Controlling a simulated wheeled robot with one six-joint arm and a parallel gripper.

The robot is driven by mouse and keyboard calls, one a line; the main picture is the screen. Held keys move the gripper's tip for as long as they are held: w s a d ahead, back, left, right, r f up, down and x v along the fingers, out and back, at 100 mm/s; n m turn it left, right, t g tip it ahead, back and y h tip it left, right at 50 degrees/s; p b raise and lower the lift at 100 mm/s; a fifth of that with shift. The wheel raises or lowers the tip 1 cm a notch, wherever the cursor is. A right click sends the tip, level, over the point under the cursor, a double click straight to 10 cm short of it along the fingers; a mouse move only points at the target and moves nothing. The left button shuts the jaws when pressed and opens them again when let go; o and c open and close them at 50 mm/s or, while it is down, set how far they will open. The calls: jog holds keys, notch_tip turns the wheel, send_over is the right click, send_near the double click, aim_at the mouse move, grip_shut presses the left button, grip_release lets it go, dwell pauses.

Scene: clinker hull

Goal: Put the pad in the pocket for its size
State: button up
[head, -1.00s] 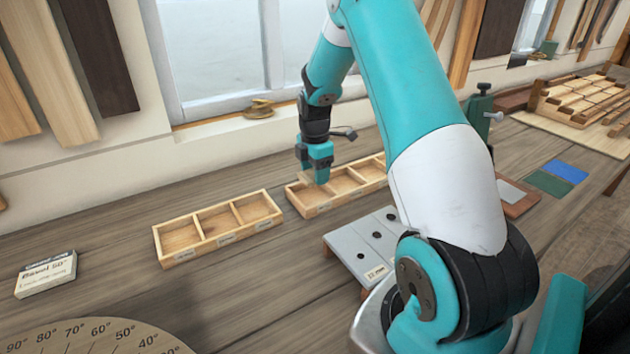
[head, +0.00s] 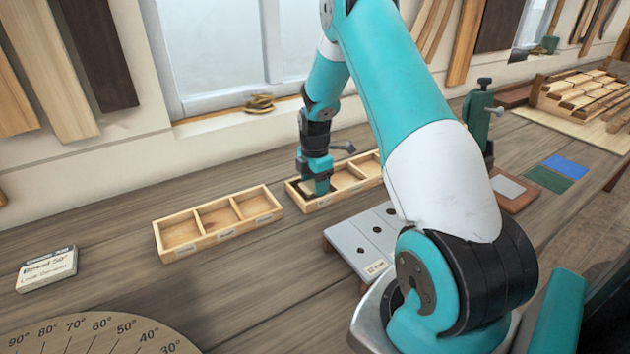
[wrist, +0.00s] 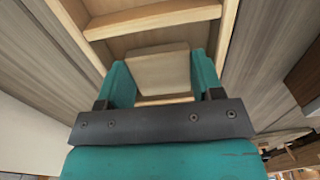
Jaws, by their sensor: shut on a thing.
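My gripper (head: 316,182) is shut on a pale tan pad (wrist: 160,69), which sits between the two teal fingers in the wrist view. In the head view the gripper is down at the leftmost pocket of the right-hand wooden tray (head: 321,204), and the pad (head: 306,186) shows at its left side. The wrist view shows the tray's dividers (wrist: 150,17) beyond the pad. The pad is over or inside this pocket; I cannot tell whether it touches the floor. The tray's front labels are too small to read.
A second three-pocket tray (head: 202,238), its pockets empty, stands to the left. A grey board (head: 352,237) with dark round spots stands in front. A green vise (head: 480,120) is at the right, and a small white box (head: 47,270) lies at the left.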

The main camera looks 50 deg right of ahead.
jog(key=o, duration=0.7)
